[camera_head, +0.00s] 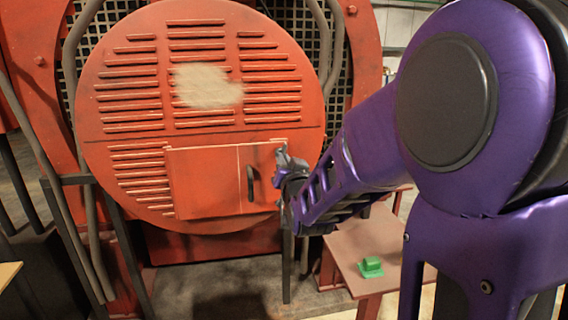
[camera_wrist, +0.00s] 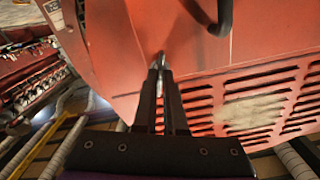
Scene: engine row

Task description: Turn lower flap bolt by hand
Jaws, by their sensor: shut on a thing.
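The red flap (camera_head: 205,185) is a flat rectangular panel, closed, low on the round louvred red cover (camera_head: 115,75). It has a dark curved handle (camera_head: 250,183) near its right side; the handle also shows at the top of the wrist view (camera_wrist: 222,22). My gripper (camera_head: 284,160) is at the flap's right edge, near its upper corner. In the wrist view, my gripper (camera_wrist: 160,72) has its two dark fingers close together on a small grey metal bolt (camera_wrist: 160,58) at the edge of the red panel. The fingers hide most of the bolt.
A brown side table (camera_head: 345,240) with a green block (camera_head: 371,266) stands below my arm at the right. Grey pipes (camera_head: 75,45) run down beside the cover. Dark upright posts stand below the flap. Some bare floor shows in front.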

